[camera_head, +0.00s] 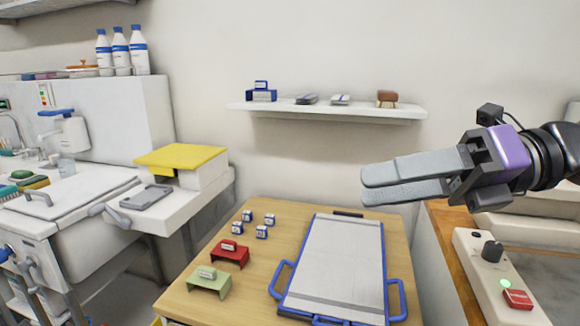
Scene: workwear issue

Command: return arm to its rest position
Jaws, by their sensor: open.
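My gripper (366,185) is at the right of the view, its two grey fingers pointing left. It is open and nothing shows between the fingers. It hangs in the air in front of the wall, seen above the right side of the wooden table (262,292) and below the level of the wall shelf (330,111). My arm comes in from the right edge. The gripper appears clear of everything around it.
A blue-handled tray (335,262) lies on the table. Several small blue-and-white blocks (262,231), a red stand (229,253) and a green stand (209,280) are left of it. A control box (490,270) with knob and red button stands at right.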

